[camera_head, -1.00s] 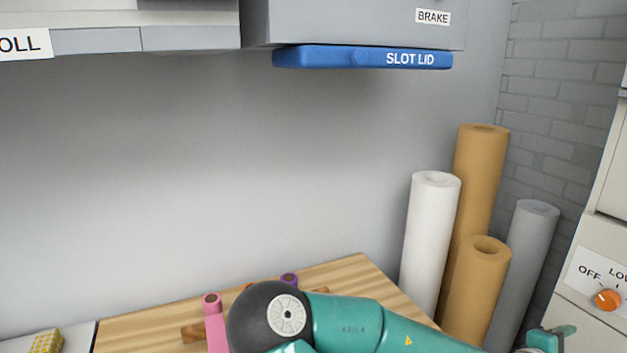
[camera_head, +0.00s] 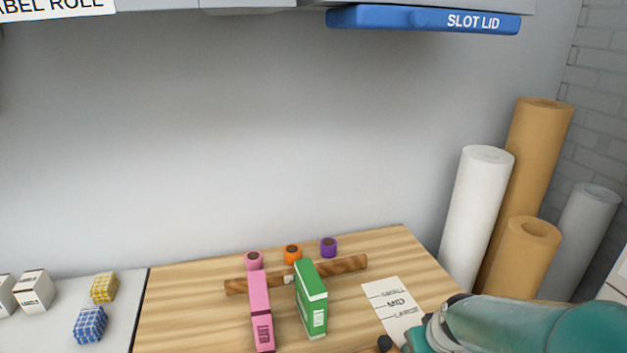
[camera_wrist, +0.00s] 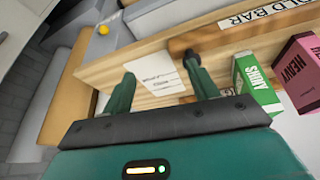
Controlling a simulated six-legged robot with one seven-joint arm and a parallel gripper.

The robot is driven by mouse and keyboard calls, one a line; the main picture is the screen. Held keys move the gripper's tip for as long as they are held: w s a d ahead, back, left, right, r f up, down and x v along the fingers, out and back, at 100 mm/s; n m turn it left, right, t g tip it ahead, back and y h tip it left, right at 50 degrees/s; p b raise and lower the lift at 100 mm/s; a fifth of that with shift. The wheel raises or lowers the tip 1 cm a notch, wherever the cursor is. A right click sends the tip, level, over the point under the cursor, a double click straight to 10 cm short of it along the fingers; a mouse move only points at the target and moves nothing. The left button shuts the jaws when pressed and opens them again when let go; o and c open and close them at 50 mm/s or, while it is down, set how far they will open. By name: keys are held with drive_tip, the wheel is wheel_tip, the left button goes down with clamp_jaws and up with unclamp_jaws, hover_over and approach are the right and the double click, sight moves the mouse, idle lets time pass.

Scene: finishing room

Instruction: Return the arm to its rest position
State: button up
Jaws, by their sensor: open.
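My gripper (camera_wrist: 160,88) is open and empty in the wrist view, its two green fingers apart with a printed card between them in the picture. In the head view my teal arm (camera_head: 540,322) reaches in at the lower right, and the gripper's fingertips cannot be made out there. The arm is above the right front part of the wooden table. No object is between the jaws.
A pink box (camera_head: 260,310) and a green box (camera_head: 311,300) stand by a brown bar (camera_head: 350,266) on the wooden table (camera_head: 190,320). A size card (camera_head: 394,308) lies beside my arm. Tall paper rolls (camera_head: 475,215) stand right. A blue slot lid (camera_head: 380,18) hangs above.

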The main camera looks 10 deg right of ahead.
drive_tip(key=s+a+r, duration=0.4)
drive_tip(key=a+r, duration=0.2)
drive_tip(key=r, duration=0.1)
drive_tip(key=s+a+r+t, duration=0.1)
drive_tip(key=s+a+r, duration=0.4)
drive_tip(key=r, duration=0.3)
drive_tip(key=shift+a+r, duration=0.15)
drive_tip(key=shift+a, duration=0.6)
